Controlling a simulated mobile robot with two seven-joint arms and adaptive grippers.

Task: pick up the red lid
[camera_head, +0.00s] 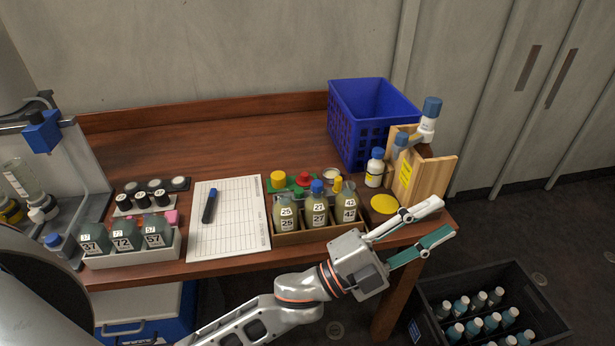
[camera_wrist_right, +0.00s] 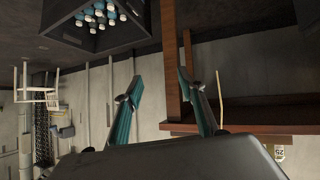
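My right gripper (camera_wrist_right: 160,75) is open and empty in the right wrist view. The red lid cannot be made out there.
A blue basket (camera_head: 345,130) and a wooden stand (camera_head: 435,178) with bottles are at the right. A clipboard sheet (camera_head: 228,225) with a marker lies left of the wooden box (camera_head: 310,234). A dark crate (camera_head: 545,310) of bottles is on the floor.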

